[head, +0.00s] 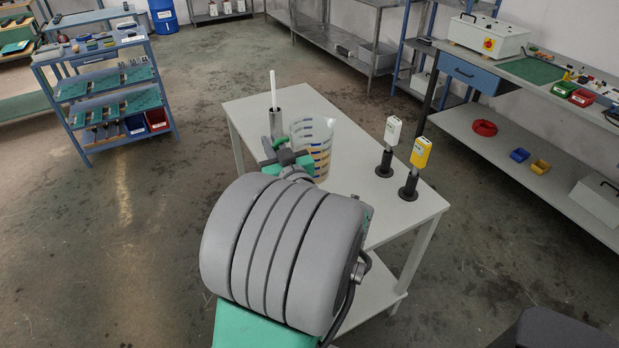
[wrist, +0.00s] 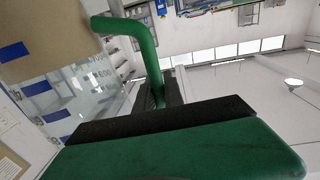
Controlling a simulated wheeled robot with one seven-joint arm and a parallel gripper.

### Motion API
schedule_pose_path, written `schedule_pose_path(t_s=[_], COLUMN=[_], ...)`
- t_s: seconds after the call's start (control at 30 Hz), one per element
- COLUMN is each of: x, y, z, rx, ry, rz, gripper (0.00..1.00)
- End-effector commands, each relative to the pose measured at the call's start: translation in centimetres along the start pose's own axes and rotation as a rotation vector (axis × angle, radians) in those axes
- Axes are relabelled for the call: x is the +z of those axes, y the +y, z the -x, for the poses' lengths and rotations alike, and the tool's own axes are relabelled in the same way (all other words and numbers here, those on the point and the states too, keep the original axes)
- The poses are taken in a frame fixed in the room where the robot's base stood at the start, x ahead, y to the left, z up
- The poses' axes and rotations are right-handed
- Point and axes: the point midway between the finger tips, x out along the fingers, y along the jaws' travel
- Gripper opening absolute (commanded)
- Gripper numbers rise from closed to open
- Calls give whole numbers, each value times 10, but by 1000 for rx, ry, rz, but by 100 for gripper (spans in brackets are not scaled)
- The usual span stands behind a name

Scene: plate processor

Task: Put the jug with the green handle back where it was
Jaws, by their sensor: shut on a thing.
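The clear jug (head: 318,135) shows in the head view at the left part of the white table (head: 345,160). It has blue marks and yellowish bands. My gripper (head: 288,160) is at its left side, partly hidden by my own arm. In the wrist view the green handle (wrist: 142,42) runs down between the dark finger pads (wrist: 165,100), and my gripper is shut on it. The jug's clear wall with blue marks (wrist: 88,80) fills the left of that view. The jug's base is partly hidden, so I cannot tell whether it touches the table.
A grey cylinder with a white stick (head: 274,112) stands left of the jug. A white device (head: 391,133) and a yellow device (head: 420,155) stand on dark holders at the table's right. The tabletop between the jug and these holders is clear.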

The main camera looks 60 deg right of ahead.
Motion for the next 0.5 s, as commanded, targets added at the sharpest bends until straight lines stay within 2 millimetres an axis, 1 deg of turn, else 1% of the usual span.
schedule_pose_path(t_s=[0.27,0.37,0.5], x=[-1,4,18], y=[0,4,14], z=[-2,-13,-40], rx=[-1,-3,-3], ry=[2,1,-1], rz=[1,-2,-3], gripper=[0,0,0])
